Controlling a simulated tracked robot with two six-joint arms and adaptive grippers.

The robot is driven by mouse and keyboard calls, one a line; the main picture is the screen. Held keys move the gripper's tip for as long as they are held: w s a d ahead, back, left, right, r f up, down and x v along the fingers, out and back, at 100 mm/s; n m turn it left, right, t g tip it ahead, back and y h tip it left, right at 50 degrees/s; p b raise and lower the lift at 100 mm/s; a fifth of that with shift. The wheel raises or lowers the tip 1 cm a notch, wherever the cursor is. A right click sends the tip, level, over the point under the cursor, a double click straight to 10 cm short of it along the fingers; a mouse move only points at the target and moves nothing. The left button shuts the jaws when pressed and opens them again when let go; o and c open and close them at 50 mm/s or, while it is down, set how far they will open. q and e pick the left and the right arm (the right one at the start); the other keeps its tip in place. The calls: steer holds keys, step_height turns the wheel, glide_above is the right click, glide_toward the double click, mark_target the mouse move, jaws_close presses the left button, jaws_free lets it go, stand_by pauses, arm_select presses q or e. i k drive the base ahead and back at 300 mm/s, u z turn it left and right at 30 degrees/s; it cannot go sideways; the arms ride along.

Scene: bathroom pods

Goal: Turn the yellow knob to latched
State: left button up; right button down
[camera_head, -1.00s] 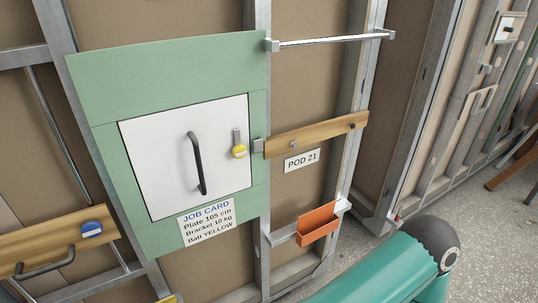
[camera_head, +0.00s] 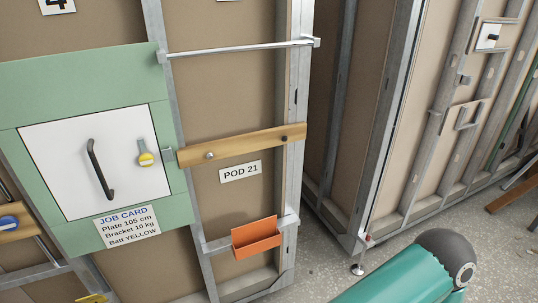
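The yellow knob (camera_head: 146,159) is a round yellow turn-piece with a grey lever pointing up from it. It sits on the right side of a white door panel (camera_head: 60,150) set in a green board (camera_head: 80,85). A dark bar handle (camera_head: 100,168) is on the same door, left of the knob. The door lies flush in its frame. Neither gripper is in view; only a teal and dark grey part of my arm shows at the bottom right.
A job card (camera_head: 127,228) hangs below the door. A wooden batt (camera_head: 240,145), a POD 21 label (camera_head: 240,171), an orange tray (camera_head: 256,238) and a metal rail (camera_head: 240,48) are to the right. A blue knob (camera_head: 9,222) is at far left.

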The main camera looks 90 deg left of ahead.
mark_target(146, 160)
steer(key=z, duration=0.5)
steer(key=i, duration=0.2)
steer(key=u, duration=2.45)
steer(key=i, duration=0.15)
steer(key=z, duration=4.4)
steer(key=k, duration=0.6)
steer(key=u, duration=5.65)
